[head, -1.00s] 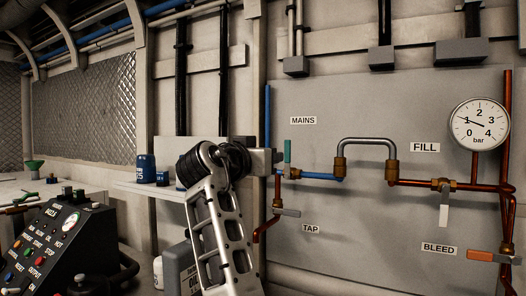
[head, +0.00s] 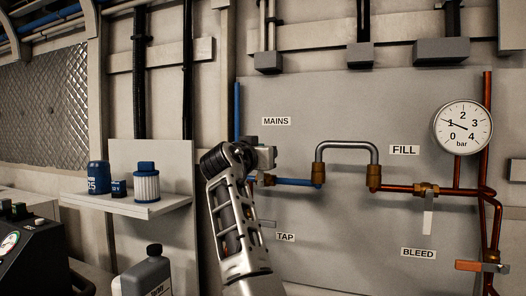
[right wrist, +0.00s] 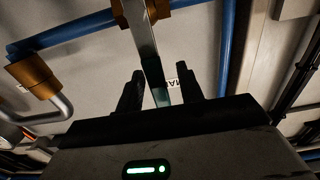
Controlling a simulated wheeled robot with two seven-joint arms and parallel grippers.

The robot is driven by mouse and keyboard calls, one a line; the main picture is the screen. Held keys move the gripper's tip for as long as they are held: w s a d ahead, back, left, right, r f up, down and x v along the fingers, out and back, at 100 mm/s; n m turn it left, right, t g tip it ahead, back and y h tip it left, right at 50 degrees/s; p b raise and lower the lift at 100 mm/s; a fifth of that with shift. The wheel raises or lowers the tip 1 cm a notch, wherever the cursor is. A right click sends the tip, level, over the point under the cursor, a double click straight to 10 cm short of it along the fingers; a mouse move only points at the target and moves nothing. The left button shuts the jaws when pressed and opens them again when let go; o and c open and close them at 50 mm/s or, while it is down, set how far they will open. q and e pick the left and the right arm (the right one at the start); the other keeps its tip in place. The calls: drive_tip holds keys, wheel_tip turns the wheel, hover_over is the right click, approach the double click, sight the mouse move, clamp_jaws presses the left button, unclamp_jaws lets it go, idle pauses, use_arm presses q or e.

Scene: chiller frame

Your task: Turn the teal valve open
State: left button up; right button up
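The teal valve is on the pipe below the MAINS label. In the right wrist view its lever (right wrist: 144,45) runs from a brass body at the top edge down to a teal tip (right wrist: 161,96). In the head view my right gripper (head: 268,157) is at this valve and hides the lever. In the right wrist view its two dark fingers (right wrist: 160,90) stand apart, one on each side of the teal end. A gap shows on the right side; on the left the finger is very close, and contact is unclear. My left gripper is in neither view.
A grey U-shaped pipe (head: 346,148) stands right of the valve. Farther right are the FILL valve lever (head: 428,218), the orange BLEED lever (head: 468,266) and a gauge (head: 463,127). A shelf (head: 130,205) with blue items is at left. A grey jug (head: 147,274) stands below.

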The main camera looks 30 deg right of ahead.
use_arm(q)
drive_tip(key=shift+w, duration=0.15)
use_arm(e)
drive_tip(key=shift+w+d, duration=0.3)
drive_tip(key=shift+d, duration=0.05)
clamp_jaws()
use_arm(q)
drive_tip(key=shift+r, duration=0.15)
